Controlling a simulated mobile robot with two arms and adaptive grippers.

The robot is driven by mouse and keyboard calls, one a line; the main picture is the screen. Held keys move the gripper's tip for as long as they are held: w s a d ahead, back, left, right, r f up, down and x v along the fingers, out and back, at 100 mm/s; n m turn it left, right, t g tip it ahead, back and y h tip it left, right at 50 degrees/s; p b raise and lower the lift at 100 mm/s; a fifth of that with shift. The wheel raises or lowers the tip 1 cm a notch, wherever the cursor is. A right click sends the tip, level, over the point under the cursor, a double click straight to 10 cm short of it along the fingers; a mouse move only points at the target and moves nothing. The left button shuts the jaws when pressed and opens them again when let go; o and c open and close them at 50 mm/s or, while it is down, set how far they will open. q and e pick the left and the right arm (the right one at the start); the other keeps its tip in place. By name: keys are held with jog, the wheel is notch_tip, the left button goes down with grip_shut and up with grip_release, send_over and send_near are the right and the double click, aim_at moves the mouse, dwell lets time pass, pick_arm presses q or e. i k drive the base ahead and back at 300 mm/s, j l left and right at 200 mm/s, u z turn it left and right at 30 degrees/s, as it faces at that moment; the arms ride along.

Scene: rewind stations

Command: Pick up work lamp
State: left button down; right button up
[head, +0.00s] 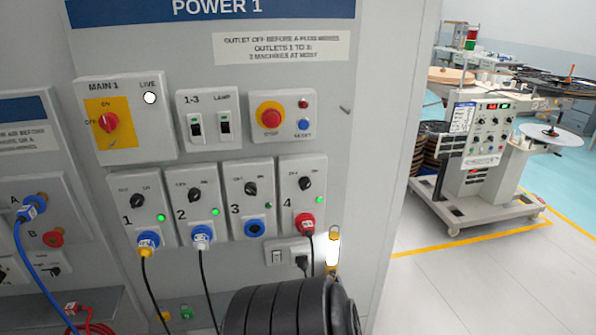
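The work lamp (333,250) appears to be the small upright item near the right edge of the grey power panel. It has a bright white glowing middle and yellow-orange ends. It is just right of a small socket box (289,256), which has a black plug in it. Its lower end is close to a dark ribbed cylinder (285,307) at the bottom of the view; I cannot tell whether that cylinder is part of me. Neither of my grippers shows in the head view.
The power panel (365,110) carries switches, a red stop button (270,115) and numbered outlets with hanging cables. A blue cable (40,260) hangs at the left. A rewind machine (475,150) stands at the right. Pale floor (450,285) between is clear.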

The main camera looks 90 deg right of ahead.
aim_at(333, 237)
jog(key=z, duration=3)
